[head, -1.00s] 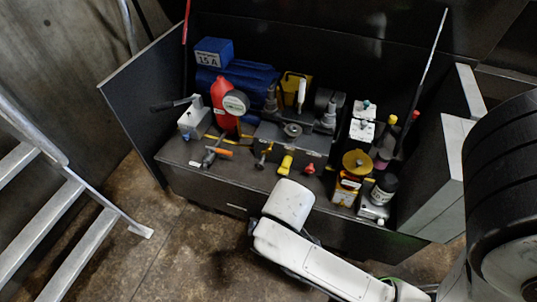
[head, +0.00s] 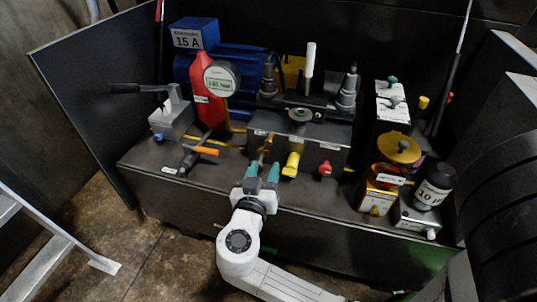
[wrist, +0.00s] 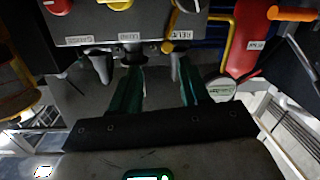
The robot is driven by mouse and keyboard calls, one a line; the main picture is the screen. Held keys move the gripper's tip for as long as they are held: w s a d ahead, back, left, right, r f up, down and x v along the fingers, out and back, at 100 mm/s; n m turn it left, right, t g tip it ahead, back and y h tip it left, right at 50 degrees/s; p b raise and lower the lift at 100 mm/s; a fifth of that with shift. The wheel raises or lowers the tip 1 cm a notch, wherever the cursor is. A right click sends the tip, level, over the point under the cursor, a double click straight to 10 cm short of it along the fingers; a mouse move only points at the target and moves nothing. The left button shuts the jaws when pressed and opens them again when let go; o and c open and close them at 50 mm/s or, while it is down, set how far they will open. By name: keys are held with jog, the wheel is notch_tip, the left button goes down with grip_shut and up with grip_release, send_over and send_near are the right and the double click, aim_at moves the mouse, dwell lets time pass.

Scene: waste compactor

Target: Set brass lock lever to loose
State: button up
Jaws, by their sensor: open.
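The brass lever (head: 265,148) sticks out from the front of the dark valve block (head: 322,158), left of a yellow lever (head: 291,164) and a red knob (head: 325,168). My gripper (head: 263,169) is open, its teal fingers pointing at the block just in front of the brass lever. In the head view the lever's lower end is close to the fingertips; I cannot tell whether they touch. The wrist view shows the fingers (wrist: 157,75) apart below the labelled block face, with a small brass end (wrist: 168,46) near the gap. The labels are too blurred to read surely.
An orange-handled valve (head: 203,151) and a pump with a lever (head: 171,120) stand to the left. A red bottle (head: 207,105) with a round gauge (head: 221,78) is behind. An amber container (head: 380,185) and a dark-capped jar (head: 434,184) stand right. The bench front edge is close below my gripper.

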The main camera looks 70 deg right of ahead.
aim_at(268, 144)
jog(key=shift+h, duration=0.4)
jog(key=x, duration=0.3)
jog(key=b+x, duration=0.1)
jog(key=x, duration=0.3)
jog(key=w+b+x, duration=0.1)
jog(key=x, duration=0.3)
jog(key=shift+w+a+f, duration=0.1)
jog(key=shift+f, duration=0.1)
grip_shut()
